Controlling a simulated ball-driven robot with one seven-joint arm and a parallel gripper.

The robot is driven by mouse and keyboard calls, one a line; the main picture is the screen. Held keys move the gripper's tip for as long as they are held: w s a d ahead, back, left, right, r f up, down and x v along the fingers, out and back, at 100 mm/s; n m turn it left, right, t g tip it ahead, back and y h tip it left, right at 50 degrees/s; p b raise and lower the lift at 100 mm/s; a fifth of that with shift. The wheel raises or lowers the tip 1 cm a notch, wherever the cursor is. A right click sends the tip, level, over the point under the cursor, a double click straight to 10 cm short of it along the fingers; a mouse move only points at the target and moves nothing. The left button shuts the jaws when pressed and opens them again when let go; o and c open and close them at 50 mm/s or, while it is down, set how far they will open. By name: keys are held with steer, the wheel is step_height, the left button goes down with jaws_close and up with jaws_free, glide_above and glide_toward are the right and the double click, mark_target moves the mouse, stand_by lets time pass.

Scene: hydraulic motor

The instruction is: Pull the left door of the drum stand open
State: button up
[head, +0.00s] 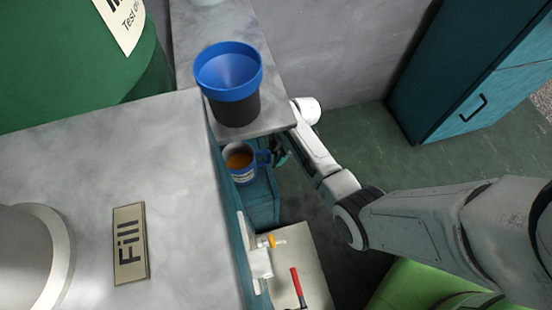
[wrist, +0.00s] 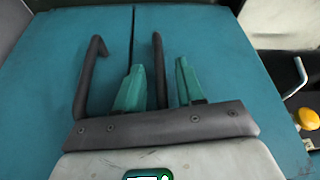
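In the wrist view, two teal doors (wrist: 65,65) fill most of the picture, shut, with a dark seam between them. Each has a dark bar handle: one on the picture left (wrist: 90,78) and one on the picture right (wrist: 158,70), on the side nearer the yellow tap. My gripper (wrist: 160,64) is open, its teal fingers on either side of the right-hand handle. I cannot tell whether they touch it. In the head view, my gripper (head: 279,156) is low beside the grey counter and partly hidden. The doors' front is mostly hidden there.
A blue funnel on a dark container (head: 230,85) stands on the counter edge above my gripper. A blue mug (head: 240,168) with orange contents is close by. A yellow tap (head: 268,240) juts from the near side. A teal cabinet (head: 480,85) stands back right across open floor.

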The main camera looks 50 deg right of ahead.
steer(key=shift+w+a+f, duration=0.1)
steer(key=shift+a+f, duration=0.15)
steer(key=shift+f, duration=0.3)
steer(key=shift+c, duration=0.5)
jaws_close()
